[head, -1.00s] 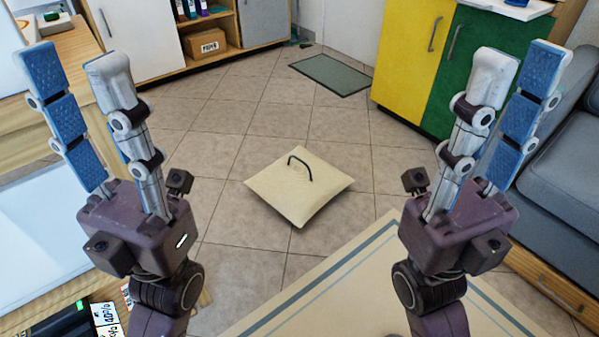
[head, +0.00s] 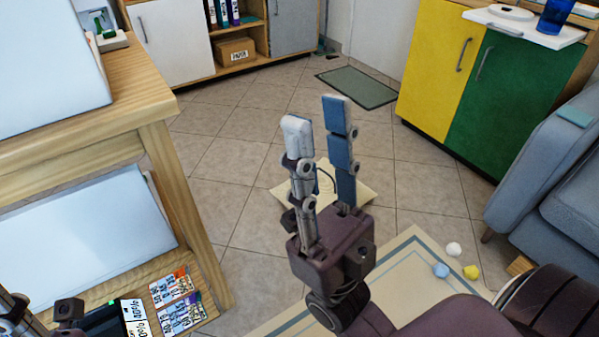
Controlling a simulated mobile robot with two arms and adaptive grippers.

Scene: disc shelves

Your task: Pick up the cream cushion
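The cream cushion (head: 366,194) lies on the tiled floor in the middle of the head view, with a dark loop handle (head: 325,179) on top. My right gripper (head: 318,120) is in front of it and covers much of it. Its two fingers are apart with nothing held between them. The handle shows in the gap between the fingers, but I cannot tell how near they are to it. Only a small part of my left gripper shows at the bottom left corner; its fingertips are out of frame.
A wooden table (head: 110,90) with a lower shelf stands at the left. Yellow (head: 435,65) and green (head: 505,100) cabinet doors and a grey-blue sofa (head: 555,180) are at the right.

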